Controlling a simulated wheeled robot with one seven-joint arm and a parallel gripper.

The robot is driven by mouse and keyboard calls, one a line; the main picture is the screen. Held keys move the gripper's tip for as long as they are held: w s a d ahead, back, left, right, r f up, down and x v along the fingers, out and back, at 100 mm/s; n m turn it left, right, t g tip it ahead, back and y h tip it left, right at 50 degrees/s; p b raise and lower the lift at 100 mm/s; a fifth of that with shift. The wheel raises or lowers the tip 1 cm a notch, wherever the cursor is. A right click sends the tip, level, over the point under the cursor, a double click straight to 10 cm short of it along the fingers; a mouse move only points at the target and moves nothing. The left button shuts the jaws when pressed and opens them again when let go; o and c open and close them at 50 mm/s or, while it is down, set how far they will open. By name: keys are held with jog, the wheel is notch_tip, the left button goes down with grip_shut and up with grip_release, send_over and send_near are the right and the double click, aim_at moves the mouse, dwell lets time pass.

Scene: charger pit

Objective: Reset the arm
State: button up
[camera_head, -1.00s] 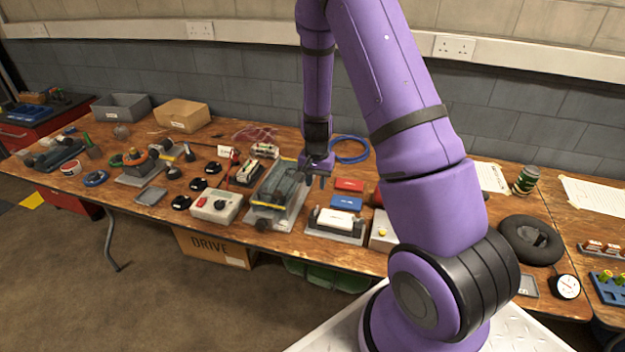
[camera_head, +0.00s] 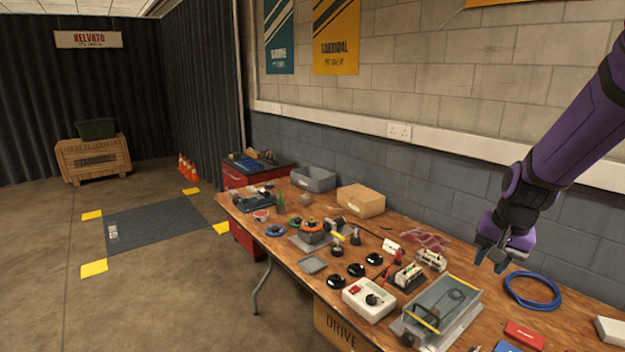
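My purple arm reaches in from the right edge. My gripper (camera_head: 490,258) hangs over the back right part of the wooden workbench (camera_head: 290,268), above and left of a coiled blue cable (camera_head: 532,291). Its dark fingers point down and hold nothing that I can see. The fingertips are small and dark, and I cannot tell how far apart they are. The gripper looks clear of the things on the bench. The arm's base and lower links are out of view.
The bench is crowded: a clear-covered unit (camera_head: 440,312), a white control box (camera_head: 369,299), black knobs, a grey bin (camera_head: 313,179) and a cardboard box (camera_head: 360,201). Floor at left is open.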

jog(key=s+a+r+n+t, duration=0.1)
jog(key=s+a+r+n, duration=0.2)
jog(key=s+r, duration=0.5)
jog(key=s+a+r+n+t, duration=0.2)
jog(key=s+r, duration=0.7)
jog(key=s, duration=0.5)
jog(key=shift+s+a+r+n+h, duration=0.15)
jog(key=shift+s+a+n+h, duration=0.3)
jog(key=shift+n, duration=0.25)
jog(key=shift+w, duration=0.1)
